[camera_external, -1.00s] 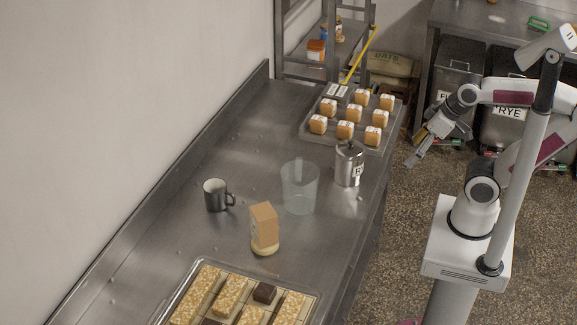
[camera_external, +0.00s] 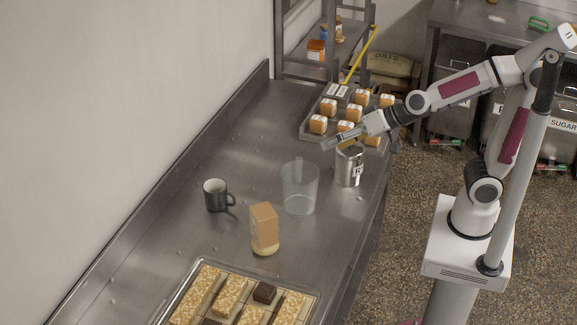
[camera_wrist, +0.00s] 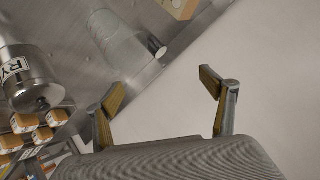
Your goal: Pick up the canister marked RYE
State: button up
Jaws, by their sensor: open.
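The metal canister (camera_external: 347,170) stands upright on the steel counter.
A clear plastic jug (camera_external: 299,188) stands close left of the canister. The counter's middle back is clear.

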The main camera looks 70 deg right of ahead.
jog(key=w+d+f+m+h, duration=0.4)
jog(key=w+f+m+h, duration=0.2)
jog(key=w+f+m, duration=0.15)
jog(key=g+h, duration=0.3)
jog(key=h, duration=1)
send_near(352, 161)
jog(key=shift+w+d+f+m, duration=0.1)
jog(key=shift+w+d+m, duration=0.15)
jog(key=shift+d, duration=0.2)
jog(key=shift+w+d+f+m, duration=0.1)
jog(key=shift+w+d, duration=0.15)
jog(key=shift+d, duration=0.25)
jog(key=shift+x, duration=3.35)
